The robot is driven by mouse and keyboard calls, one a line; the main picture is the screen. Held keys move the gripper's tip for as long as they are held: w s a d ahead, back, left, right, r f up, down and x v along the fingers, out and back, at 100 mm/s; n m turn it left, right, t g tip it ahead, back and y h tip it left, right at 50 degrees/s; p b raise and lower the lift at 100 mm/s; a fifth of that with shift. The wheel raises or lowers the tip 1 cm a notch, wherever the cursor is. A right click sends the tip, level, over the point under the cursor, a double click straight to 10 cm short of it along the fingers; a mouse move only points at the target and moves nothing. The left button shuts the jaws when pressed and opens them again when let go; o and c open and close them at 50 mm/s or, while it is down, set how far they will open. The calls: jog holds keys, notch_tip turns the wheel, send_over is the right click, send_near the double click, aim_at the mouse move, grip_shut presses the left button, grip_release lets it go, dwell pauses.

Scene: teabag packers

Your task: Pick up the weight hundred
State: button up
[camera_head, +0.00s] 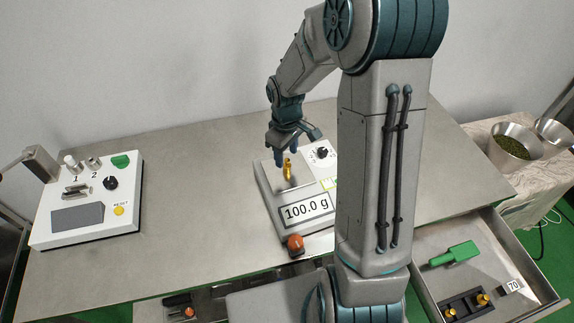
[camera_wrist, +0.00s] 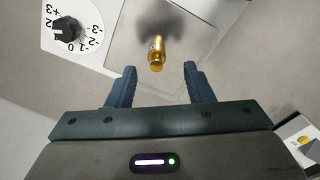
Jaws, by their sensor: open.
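A small gold cylindrical weight (camera_head: 288,170) stands on the plate of the scale (camera_head: 262,193), whose display reads 100.0 g. The weight also shows in the wrist view (camera_wrist: 156,54), beyond and between the fingertips. My gripper (camera_head: 286,149) is open, with its two blue fingers pointing down over the scale plate. In the wrist view my gripper (camera_wrist: 158,74) has one finger on each side of the weight's line, and a gap shows between the weight and each finger.
A control box (camera_head: 88,205) with buttons stands at the left. An open drawer (camera_head: 480,255) at the lower right holds a green-handled tool (camera_head: 455,254) and a black block with gold weights (camera_head: 466,305). Metal bowls (camera_head: 512,150) stand at the far right. The left-middle table is clear.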

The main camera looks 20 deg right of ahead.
aim_at(287, 159)
jog(key=shift+w+d+f+p, duration=0.15)
jog(key=shift+f+p, duration=0.2)
jog(key=shift+f, duration=1.9)
grip_shut()
jog(key=shift+r, duration=0.1)
jog(key=shift+r, duration=0.45)
jog(key=r, duration=0.2)
jog(key=r+b, duration=0.1)
jog(key=shift+d+r, duration=0.25)
jog(key=shift+d, duration=0.05)
jog(key=s+d+r, duration=0.2)
jog(key=d+r, duration=0.1)
jog(key=d, duration=0.2)
jog(key=s+d+r+b, duration=0.1)
jog(key=s+d+r, duration=0.1)
jog(key=d, duration=0.3)
jog(key=shift+s+r, duration=0.35)
jog(key=shift+r, duration=0.4)
